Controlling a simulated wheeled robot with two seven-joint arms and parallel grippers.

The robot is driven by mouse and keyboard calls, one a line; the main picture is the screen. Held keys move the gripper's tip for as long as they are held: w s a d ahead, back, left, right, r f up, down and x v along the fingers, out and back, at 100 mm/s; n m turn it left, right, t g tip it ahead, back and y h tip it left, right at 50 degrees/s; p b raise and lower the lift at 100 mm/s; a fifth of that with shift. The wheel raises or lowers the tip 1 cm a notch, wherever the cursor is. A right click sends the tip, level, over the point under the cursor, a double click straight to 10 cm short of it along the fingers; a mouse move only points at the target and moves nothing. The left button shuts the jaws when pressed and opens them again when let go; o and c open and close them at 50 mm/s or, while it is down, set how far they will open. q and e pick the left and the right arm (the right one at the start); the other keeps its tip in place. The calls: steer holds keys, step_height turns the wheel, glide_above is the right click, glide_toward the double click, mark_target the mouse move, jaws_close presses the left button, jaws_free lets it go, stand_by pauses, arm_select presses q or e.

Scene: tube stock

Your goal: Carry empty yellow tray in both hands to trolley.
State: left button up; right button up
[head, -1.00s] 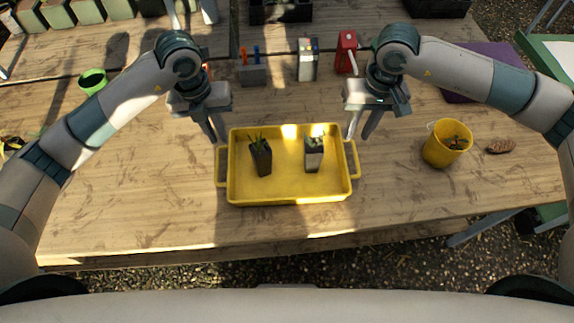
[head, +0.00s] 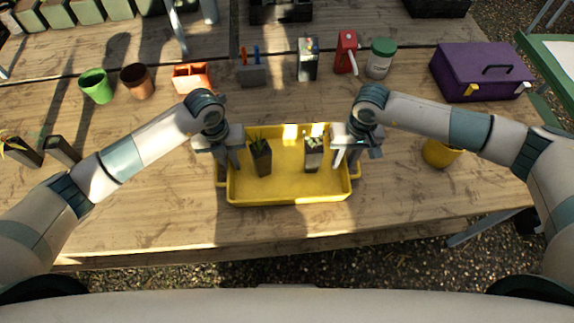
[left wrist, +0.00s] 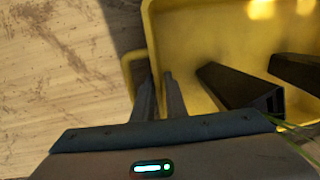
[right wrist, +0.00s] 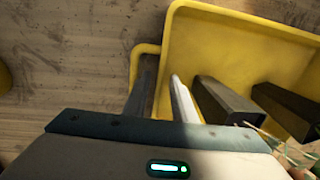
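The yellow tray (head: 290,196) sits on the wooden table and is not empty. A dark pot with a green plant (head: 262,160) stands in its left half, and a second dark pot with a plant (head: 313,156) in its right half. My left gripper (head: 228,168) is at the tray's left end, its fingers apart on either side of the end wall, as the left wrist view shows (left wrist: 160,80). My right gripper (head: 346,165) is likewise at the right end, fingers apart around the wall in the right wrist view (right wrist: 160,75). The handles are partly hidden. No trolley is identifiable.
A yellow pot (head: 440,153) stands right of the tray, partly behind my right arm. Bare table lies in front of the tray.

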arm_select(q)
steer(key=shift+f, duration=0.3)
arm_select(e)
steer(key=shift+f, duration=0.3)
arm_select(q)
jaws_close()
arm_select(e)
jaws_close()
arm_select(q)
steer(key=shift+r, duration=0.15)
arm_select(e)
steer(key=shift+r, duration=0.15)
